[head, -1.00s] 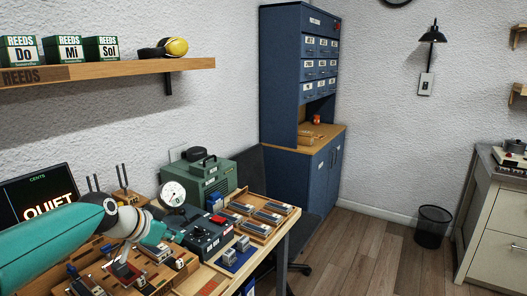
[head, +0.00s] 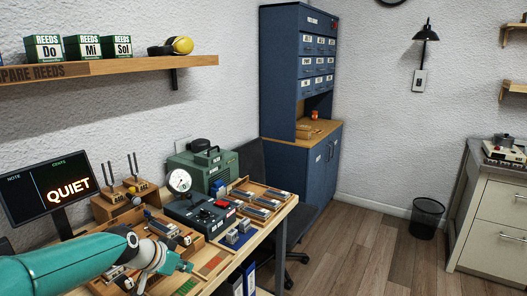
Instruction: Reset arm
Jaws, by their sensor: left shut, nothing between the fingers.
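My left arm comes in from the lower left over the workbench, and its gripper (head: 180,266) is shut and empty above the bench's front part. Below and around it lie wooden trays with small metal and red parts, partly hidden by the arm. A wooden block with upright prongs (head: 137,182) stands behind the arm. A dark control box (head: 200,214) with red details sits just beyond the gripper, apart from it as far as I can tell. My right gripper is not in view.
A screen reading QUIET (head: 50,190) stands at the left. A green machine (head: 205,166) and a round gauge (head: 180,181) stand at the back of the bench. A shelf (head: 130,67) holds reed boxes. A blue cabinet (head: 290,110), a bin (head: 426,218) and clear floor lie to the right.

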